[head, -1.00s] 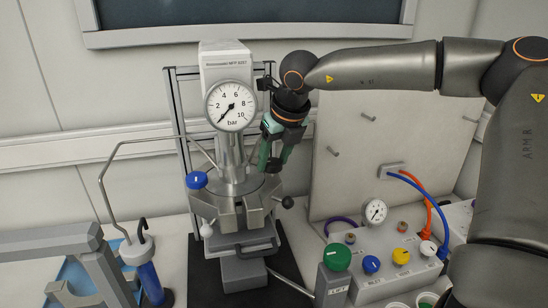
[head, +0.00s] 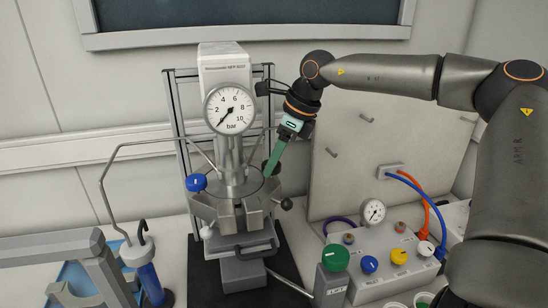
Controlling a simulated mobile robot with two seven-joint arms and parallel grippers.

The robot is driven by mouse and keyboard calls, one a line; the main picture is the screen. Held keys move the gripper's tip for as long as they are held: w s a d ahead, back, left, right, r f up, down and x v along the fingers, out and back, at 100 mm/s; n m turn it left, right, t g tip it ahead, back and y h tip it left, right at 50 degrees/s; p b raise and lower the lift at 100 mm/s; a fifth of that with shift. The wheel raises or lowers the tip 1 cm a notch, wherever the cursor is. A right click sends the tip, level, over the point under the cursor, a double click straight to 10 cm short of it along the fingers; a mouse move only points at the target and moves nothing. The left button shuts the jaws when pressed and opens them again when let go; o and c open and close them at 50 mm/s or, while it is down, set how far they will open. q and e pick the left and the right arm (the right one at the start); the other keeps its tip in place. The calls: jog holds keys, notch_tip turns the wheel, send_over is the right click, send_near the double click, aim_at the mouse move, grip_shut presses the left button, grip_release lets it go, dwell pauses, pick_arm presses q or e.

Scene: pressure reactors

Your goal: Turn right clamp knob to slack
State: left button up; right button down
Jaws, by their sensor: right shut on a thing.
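The reactor (head: 230,188) stands in the middle with a round pressure gauge (head: 229,108) on its front. A blue clamp knob (head: 196,182) shows on the left side of its lid. The right clamp knob is hidden behind the green fingers of my right gripper (head: 267,172), which reach down to the lid's right side. The gripper is tilted and seen nearly edge-on, with its fingertips at the place matching the left knob. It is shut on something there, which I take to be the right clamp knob. My left gripper is not in view.
A grey control box (head: 388,255) with colored knobs and a green-knobbed lift post (head: 335,260) stand to the right. A tall panel (head: 350,180) rises behind. A bent metal tube (head: 110,180) and blue cylinder (head: 150,280) are at left.

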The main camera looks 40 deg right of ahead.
jog(key=n, duration=0.2)
jog(key=n+g+y, duration=0.1)
jog(key=n, duration=0.2)
jog(key=shift+w+d+n+g, duration=0.15)
jog(key=shift+n+g, duration=0.15)
jog(key=n+g, duration=0.1)
jog(key=n, duration=0.1)
jog(key=n+g, duration=0.1)
jog(key=n, duration=0.2)
jog(key=shift+w+n+y, duration=0.15)
jog(key=shift+n+y, duration=0.15)
jog(key=shift+y, duration=0.1)
jog(key=shift+c, duration=1.3)
grip_release()
jog(key=v, duration=1.2)
jog(key=shift+r, duration=0.2)
jog(key=shift+d, duration=0.1)
